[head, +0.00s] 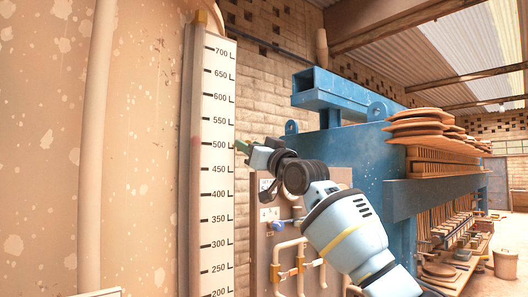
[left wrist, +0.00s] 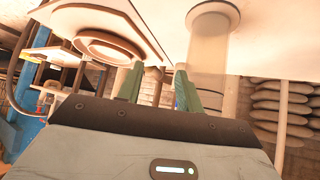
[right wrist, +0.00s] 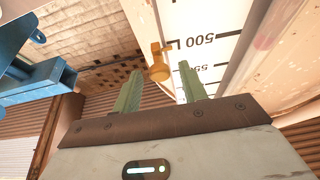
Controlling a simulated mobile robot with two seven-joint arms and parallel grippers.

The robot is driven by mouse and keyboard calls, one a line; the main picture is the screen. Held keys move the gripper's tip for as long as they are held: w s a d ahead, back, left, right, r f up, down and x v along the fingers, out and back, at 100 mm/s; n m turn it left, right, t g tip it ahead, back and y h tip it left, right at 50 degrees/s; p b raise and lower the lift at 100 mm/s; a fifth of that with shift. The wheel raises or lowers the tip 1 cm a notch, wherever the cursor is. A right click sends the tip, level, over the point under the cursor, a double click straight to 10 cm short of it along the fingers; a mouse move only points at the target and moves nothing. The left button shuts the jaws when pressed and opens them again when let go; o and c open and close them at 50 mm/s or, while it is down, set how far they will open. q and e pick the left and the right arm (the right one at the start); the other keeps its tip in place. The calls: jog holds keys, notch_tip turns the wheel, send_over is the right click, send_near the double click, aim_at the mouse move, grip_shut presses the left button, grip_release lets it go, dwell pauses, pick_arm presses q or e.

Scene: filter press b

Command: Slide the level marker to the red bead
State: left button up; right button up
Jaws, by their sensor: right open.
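The tall white scale board (head: 214,185) stands upright at left centre, with black numbers from 200 to 700. A faint red patch (head: 196,141), perhaps the red bead, shows on its left side near 500; a reddish streak (right wrist: 268,35) shows beside the board in the right wrist view. A small yellow-orange piece (right wrist: 158,71), likely the level marker, is at the board's edge by the 500 line. My right gripper (head: 242,147) is open beside the board near 500. The piece appears between its fingertips; contact is unclear. My left gripper (left wrist: 158,75) is open and empty.
A pale vertical pipe (head: 97,140) runs left of the board. A blue press frame (head: 350,145) stands right, behind my right arm. A panel with pipes and valves (head: 290,235) is below it. White round-flanged surfaces (left wrist: 105,47) are close above my left gripper.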

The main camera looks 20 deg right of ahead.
jog(key=shift+v, duration=2.9)
jog(key=w+a+f+g, duration=0.1)
jog(key=w+f, duration=0.1)
jog(key=f, duration=0.6)
jog(key=w+a+f+g, duration=0.1)
jog(key=w+f, duration=0.1)
jog(key=f, duration=0.6)
jog(key=s+a+f+g+h, duration=0.1)
jog(key=s+f, duration=0.2)
jog(key=f, duration=1)
jog(key=s+a+f+m+g+h, duration=0.1)
jog(key=s+f, duration=0.2)
jog(key=f, duration=1)
jog(key=s+a+f+g, duration=0.1)
jog(key=s+f+g, duration=0.15)
jog(key=f, duration=1.05)
jog(key=s+f+m+g+h, duration=0.1)
jog(key=s+f+g+h, duration=0.1)
jog(key=s+f, duration=1.8)
jog(key=s+f+g+h, duration=0.1)
jog(key=s+f, duration=0.3)
jog(key=s, duration=0.8)
jog(key=s+d+f+g, duration=0.1)
jog(key=s+f, duration=0.3)
jog(key=s, duration=0.7)
jog(key=shift+s+d+f+g+h, duration=0.3)
jog(key=shift+s+d+g+h, duration=0.1)
jog(key=shift+g, duration=0.45)
